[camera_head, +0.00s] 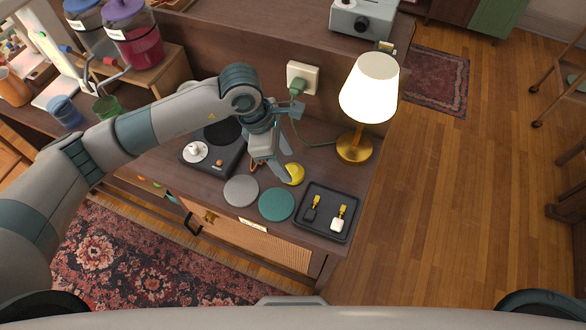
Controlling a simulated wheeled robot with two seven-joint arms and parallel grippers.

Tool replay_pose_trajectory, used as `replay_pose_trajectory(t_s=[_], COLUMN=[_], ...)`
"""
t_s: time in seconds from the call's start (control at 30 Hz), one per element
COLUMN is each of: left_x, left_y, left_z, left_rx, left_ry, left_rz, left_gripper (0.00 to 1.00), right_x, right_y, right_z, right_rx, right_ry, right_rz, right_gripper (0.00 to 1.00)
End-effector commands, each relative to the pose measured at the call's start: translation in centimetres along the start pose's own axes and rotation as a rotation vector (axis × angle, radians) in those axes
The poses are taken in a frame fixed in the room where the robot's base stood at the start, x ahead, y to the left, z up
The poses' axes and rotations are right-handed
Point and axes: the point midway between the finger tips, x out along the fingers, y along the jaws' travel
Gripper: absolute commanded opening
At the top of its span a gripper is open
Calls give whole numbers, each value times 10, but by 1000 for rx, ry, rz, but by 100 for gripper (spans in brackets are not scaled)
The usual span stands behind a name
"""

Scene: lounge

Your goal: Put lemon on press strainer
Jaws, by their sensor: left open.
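A yellow lemon (294,174) lies on the wooden cabinet top, just behind a teal disc. My left gripper (276,172) is open and points down at the cabinet top, with one finger close against the lemon's left side. I cannot tell whether it touches the lemon. A small red-orange thing (254,167) shows partly behind the gripper. I cannot pick out the press strainer with certainty. My right gripper is not in view.
A lit lamp (370,88) stands behind and right of the lemon. A grey disc (241,190), teal disc (277,204) and black tray (312,232) with two small tagged items lie along the front. A black device (229,160) with a white dial sits left. A socket (302,76) is behind.

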Motion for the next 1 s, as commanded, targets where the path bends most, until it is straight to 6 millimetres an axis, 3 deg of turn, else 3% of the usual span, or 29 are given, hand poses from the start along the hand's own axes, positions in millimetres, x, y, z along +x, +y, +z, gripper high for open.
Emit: replay_pose_trajectory(t_s=[0.1,0.33,0.8,0.83,0.93,1.0], left_x=[10,33,35,35,35,35], left_y=[-1,0,0,0,0,0], left_z=[2,2,1,1,1,1], left_rx=[-2,0,0,0,0,0], left_ry=[1,0,0,0,0,0], left_rz=[-3,-1,0,0,0,0], left_gripper=[51,51,51,49,25,25], right_x=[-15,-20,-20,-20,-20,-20], right_y=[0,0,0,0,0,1], right_z=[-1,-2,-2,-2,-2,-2], right_rx=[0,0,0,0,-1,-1], right_ry=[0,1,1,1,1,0], right_rz=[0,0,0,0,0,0], right_gripper=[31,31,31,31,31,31])
